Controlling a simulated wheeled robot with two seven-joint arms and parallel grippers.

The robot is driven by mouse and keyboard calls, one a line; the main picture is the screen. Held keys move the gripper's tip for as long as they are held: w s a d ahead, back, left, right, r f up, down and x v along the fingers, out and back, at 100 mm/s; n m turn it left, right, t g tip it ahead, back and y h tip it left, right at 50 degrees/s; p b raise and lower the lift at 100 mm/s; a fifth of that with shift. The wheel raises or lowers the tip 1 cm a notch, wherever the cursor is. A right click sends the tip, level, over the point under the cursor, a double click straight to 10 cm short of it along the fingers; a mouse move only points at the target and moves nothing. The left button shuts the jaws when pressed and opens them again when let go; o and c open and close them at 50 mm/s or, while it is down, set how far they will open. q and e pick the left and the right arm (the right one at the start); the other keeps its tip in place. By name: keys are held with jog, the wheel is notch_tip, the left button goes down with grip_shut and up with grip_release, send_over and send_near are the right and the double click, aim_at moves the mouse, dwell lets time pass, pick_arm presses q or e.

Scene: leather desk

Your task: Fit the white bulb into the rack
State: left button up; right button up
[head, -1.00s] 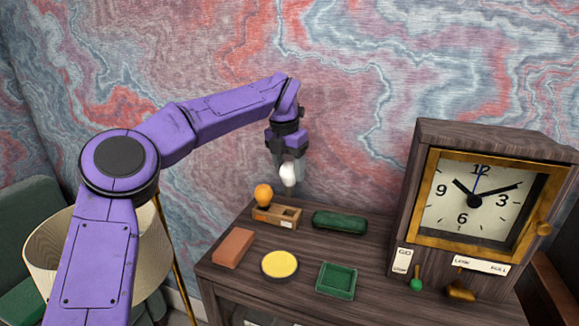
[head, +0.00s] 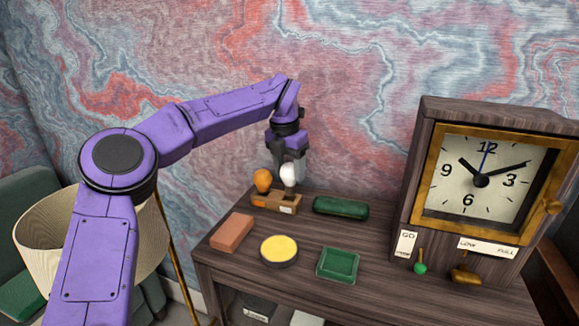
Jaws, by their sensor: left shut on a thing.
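My left gripper (head: 288,158) is shut on the white bulb (head: 289,174) and points down over the rack. The rack (head: 264,201) is a small wooden block at the back left of the desk. An orange bulb (head: 263,180) stands upright in the rack's left part. The white bulb is upright over the rack's right part, its lower end at or just above the rack's top. I cannot tell whether it is seated in a hole. My right gripper is not in view.
A green case (head: 341,208) lies just right of the rack. A brick (head: 231,232), a round yellow-topped tin (head: 279,250) and a green tray (head: 338,264) lie in front on the desk (head: 385,262). A large wooden clock (head: 480,185) stands at the right.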

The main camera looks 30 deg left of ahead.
pick_arm(q)
jog(key=shift+f+b, duration=0.85)
jog(key=shift+f, duration=0.5)
jog(key=o, duration=1.1)
jog(key=shift+r, duration=0.1)
notch_tip(320, 180, up, 9)
jog(key=p, duration=0.9)
jog(key=shift+f, duration=0.2)
